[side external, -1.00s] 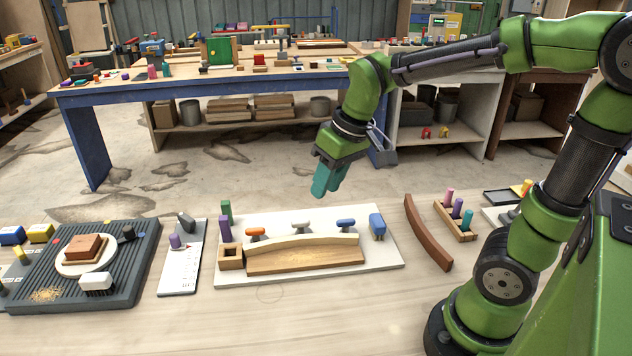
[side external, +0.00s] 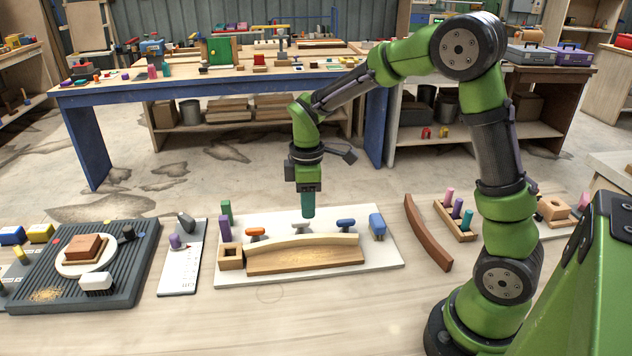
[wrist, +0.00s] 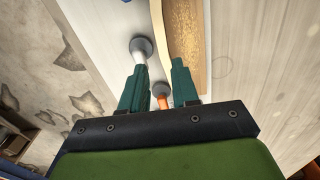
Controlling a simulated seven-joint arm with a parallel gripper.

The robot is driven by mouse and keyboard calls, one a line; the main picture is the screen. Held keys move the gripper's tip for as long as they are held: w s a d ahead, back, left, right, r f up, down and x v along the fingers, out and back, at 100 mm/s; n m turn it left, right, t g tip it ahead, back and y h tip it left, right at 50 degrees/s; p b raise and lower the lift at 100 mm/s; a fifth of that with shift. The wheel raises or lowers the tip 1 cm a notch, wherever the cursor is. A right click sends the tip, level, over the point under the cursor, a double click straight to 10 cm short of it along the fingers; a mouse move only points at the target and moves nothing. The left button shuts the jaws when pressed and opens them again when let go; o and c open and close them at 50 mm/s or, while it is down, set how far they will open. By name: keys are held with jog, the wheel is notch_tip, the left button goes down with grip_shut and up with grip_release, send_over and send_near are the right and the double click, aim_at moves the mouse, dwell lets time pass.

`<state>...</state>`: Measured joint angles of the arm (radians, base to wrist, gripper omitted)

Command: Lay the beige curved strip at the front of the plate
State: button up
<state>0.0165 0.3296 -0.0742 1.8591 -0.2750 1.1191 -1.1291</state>
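The beige curved strip (side external: 300,239) lies against the arched far edge of a wooden block (side external: 305,259) on the pale plate (side external: 387,257). In the wrist view the strip (wrist: 163,35) runs as a pale curved band beside the block (wrist: 205,35). My gripper (side external: 308,207) points down above the plate, behind the strip, near the white-handled clamp. In the wrist view my gripper (wrist: 158,80) has its teal fingers apart with nothing held. The strip passes by the right finger, which hides part of it.
A brown curved piece (side external: 428,235) lies right of the plate. The plate's front is bare.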

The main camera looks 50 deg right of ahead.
aim_at(308, 235)
notch_tip(308, 235, down, 8)
jog(key=shift+s+a+f, duration=0.1)
jog(key=shift+s+f, duration=0.05)
jog(key=shift+f, duration=0.1)
grip_shut()
dwell(0.3)
